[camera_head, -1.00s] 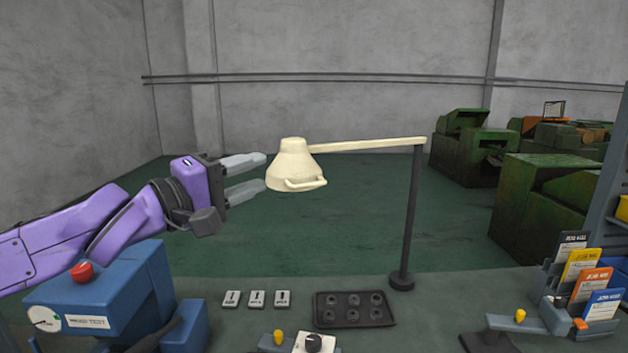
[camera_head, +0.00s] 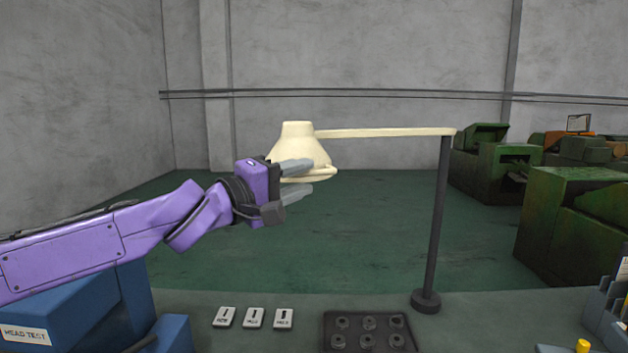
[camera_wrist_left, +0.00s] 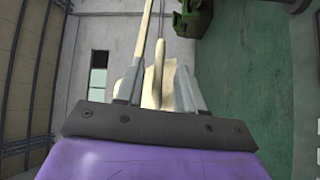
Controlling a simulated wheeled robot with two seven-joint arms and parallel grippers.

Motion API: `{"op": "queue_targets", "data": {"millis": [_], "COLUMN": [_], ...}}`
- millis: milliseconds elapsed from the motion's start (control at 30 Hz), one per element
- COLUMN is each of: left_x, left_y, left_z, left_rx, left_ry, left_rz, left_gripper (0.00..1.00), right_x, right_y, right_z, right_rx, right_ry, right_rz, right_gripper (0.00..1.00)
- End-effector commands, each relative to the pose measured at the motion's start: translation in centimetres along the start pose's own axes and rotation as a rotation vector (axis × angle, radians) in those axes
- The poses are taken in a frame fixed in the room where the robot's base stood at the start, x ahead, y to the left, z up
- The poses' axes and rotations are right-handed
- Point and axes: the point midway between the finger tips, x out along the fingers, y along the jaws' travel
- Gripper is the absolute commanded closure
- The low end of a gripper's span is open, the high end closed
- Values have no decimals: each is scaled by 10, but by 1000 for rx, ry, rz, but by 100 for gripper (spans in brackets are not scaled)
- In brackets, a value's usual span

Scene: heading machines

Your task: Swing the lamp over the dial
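The cream lamp shade (camera_head: 298,142) hangs from a cream arm (camera_head: 390,132) on a dark upright post (camera_head: 434,220). The shade has a loop handle (camera_head: 322,173) low on its near side. My left gripper (camera_head: 305,178) is at the shade, its two grey fingers apart, one above the other, around handle height. In the left wrist view the cream handle (camera_wrist_left: 154,75) lies between the fingers; I cannot tell whether they touch it. The blue head test machine (camera_head: 75,315) is at lower left, partly behind my left arm. Its dial does not show now. My right gripper is out of view.
Several small white label cards (camera_head: 253,318) and a dark tray (camera_head: 325,340) of round parts lie on the bench (camera_head: 480,308). The lamp's round base (camera_head: 425,301) stands behind the tray. Card holders are at the right edge. Green machines (camera_head: 575,230) stand beyond the bench.

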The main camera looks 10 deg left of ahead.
Motion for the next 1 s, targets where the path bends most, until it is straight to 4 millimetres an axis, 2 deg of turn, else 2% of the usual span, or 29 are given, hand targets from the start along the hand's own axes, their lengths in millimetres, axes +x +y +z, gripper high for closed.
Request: {"op": "queue_targets", "data": {"millis": [100,200,533,633,667,1000], "left_x": [22,33,38,38,38,42], "left_y": [0,1,1,1,1,-1], "left_z": [0,-1,-1,-1,-1,5], "left_rx": [-1,-1,-1,-1,-1,3], "left_ry": [0,2,2,2,2,21], "left_rz": [-2,-1,1,0,0,-3], "left_gripper": [62,62,62,95,100,100], "right_x": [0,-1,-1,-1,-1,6], "right_y": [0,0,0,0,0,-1], "right_z": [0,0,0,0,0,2], "right_rx": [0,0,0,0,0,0], "right_ry": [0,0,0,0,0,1], "right_rz": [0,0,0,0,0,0], "right_gripper": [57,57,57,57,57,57]}}
